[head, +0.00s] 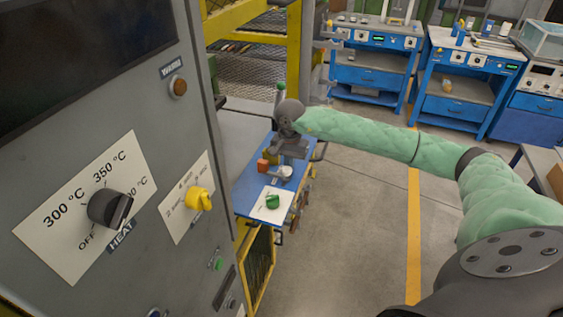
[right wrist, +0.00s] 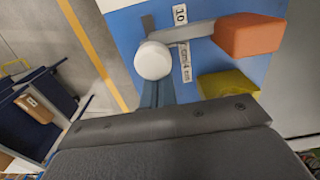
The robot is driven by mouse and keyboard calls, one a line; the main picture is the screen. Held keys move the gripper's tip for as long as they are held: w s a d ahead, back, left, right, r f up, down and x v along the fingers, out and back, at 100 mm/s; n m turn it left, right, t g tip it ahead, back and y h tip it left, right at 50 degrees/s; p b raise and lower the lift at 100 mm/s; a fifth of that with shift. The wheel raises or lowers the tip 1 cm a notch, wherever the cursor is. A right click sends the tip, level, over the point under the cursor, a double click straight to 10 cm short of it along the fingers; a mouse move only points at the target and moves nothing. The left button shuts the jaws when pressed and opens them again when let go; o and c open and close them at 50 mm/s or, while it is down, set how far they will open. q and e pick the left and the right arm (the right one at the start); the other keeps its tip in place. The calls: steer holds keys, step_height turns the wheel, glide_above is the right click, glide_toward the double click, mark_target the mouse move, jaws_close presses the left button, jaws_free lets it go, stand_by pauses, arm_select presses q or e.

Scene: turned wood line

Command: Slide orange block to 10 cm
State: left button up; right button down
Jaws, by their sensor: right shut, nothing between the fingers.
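The orange block (head: 263,166) is on the blue worktop (head: 246,188), left of my right gripper (head: 290,152) in the head view. In the right wrist view the orange block (right wrist: 250,37) lies at the upper right, apart from a white round piece (right wrist: 152,60). A label reading "10" (right wrist: 180,14) and one with "cm/4 in" (right wrist: 187,66) are beside a grey strip there. My right gripper is shut and empty, above the worktop near the block. Its fingertips are hard to make out. My left gripper is out of view.
A yellow block (right wrist: 228,84) is close to the orange one. A green object (head: 272,201) is on a white sheet at the worktop's front. A grey control panel (head: 105,150) with knobs stands close on the left. Open floor (head: 360,220) is at the right.

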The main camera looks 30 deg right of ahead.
steer(key=shift+s+a, duration=0.45)
steer(key=shift+a, duration=0.05)
stand_by(0.7)
steer(key=shift+r, duration=0.2)
step_height(320, 180, up, 7)
steer(key=shift+w+d+f, duration=0.15)
steer(key=shift+w+d, duration=0.25)
steer(key=shift+d, duration=0.05)
stand_by(0.7)
stand_by(0.4)
